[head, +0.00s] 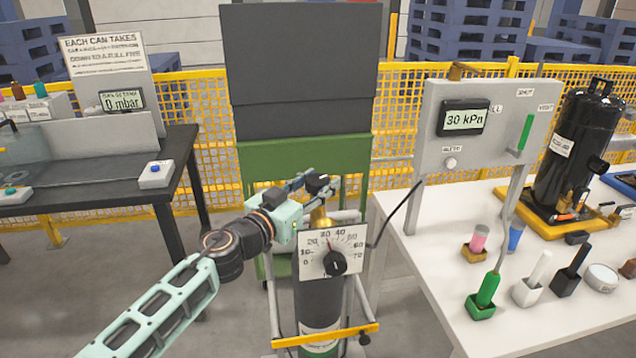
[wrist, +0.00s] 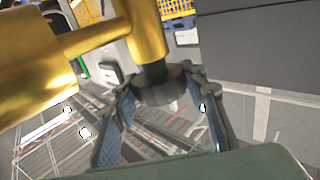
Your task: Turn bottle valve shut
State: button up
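The dark gas bottle (head: 318,290) stands upright in a wheeled frame at the centre of the head view. Its brass valve (head: 319,217) is on top, partly hidden by my gripper (head: 318,184). In the wrist view the brass valve body (wrist: 35,75) fills the left side, and its dark round handwheel (wrist: 160,88) sits between my fingertips (wrist: 161,86). The fingers lie against the handwheel's two sides, with no clear gap. A white dial plate (head: 313,240) with a black knob (head: 335,262) is in front of the bottle; its scale reads 0 to 70.
A dark bench (head: 100,175) is at left. A green cabinet (head: 300,160) stands behind the bottle. A cable hangs right of the valve.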

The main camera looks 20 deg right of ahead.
jog(key=c, duration=0.6)
jog(key=shift+m+g+h, duration=0.3)
jog(key=shift+m+g, duration=0.1)
jog(key=shift+g, duration=0.1)
jog(key=m+g+h+b, duration=0.1)
jog(key=m+g, duration=0.1)
jog(key=g, duration=0.1)
jog(key=m+g+h+b, duration=0.1)
jog(key=m+g, duration=0.1)
jog(key=g, duration=0.1)
jog(key=shift+w+f, duration=0.1)
jog(key=shift+w, duration=0.05)
jog(key=m+g, duration=0.2)
jog(key=g, duration=0.1)
jog(key=m+g+b, duration=0.1)
jog(key=m+g, duration=0.2)
jog(key=g, duration=0.1)
jog(key=shift+g, duration=0.3)
jog(key=shift+m+g+y, duration=1.1)
jog(key=shift+m+g, duration=0.5)
jog(key=shift+g, duration=0.7)
jog(key=shift+m+g+y, duration=0.3)
jog(key=shift+m+g, duration=0.1)
jog(key=shift+g, duration=0.2)
jog(key=o, duration=1.2)
